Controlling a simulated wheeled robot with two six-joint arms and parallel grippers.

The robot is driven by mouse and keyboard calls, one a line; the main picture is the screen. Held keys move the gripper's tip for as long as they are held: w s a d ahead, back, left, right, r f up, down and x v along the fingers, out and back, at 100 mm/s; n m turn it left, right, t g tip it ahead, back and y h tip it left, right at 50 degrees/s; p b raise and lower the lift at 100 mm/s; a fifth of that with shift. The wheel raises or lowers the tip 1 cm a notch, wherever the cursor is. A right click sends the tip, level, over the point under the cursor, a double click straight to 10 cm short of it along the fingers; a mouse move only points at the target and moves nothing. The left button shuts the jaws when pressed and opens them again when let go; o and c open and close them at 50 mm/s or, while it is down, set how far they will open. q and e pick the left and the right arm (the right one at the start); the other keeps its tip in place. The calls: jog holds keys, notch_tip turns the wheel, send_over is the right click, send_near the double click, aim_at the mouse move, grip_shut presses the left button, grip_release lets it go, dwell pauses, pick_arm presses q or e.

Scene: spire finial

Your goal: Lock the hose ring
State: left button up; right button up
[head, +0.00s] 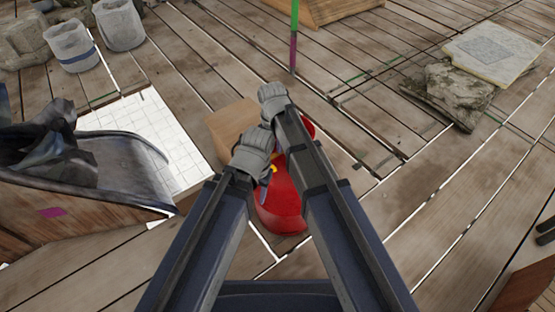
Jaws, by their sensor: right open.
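A red rounded object (281,203), perhaps a tank or extinguisher, is on the plank floor below my arms, partly covered by them. A small yellow part (273,169) shows on it. I cannot make out a hose ring; it may be hidden behind my grippers. My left gripper (253,146) is over the upper left side of the red object, and its jaws are not clear. My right gripper (271,96) is open, farther ahead, beyond the red object's top end. I cannot tell whether either touches anything.
A cardboard-coloured box (229,122) stands just left of the grippers. A green and purple pole (294,30) rises ahead. Grey buckets (71,45) are at upper left, a dark draped sheet (120,165) at left, stone slabs (490,52) at upper right.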

aim_at(274, 167)
jog(key=shift+f+b, duration=3.95)
jog(key=shift+f, duration=0.05)
jog(key=shift+c, duration=0.2)
grip_shut()
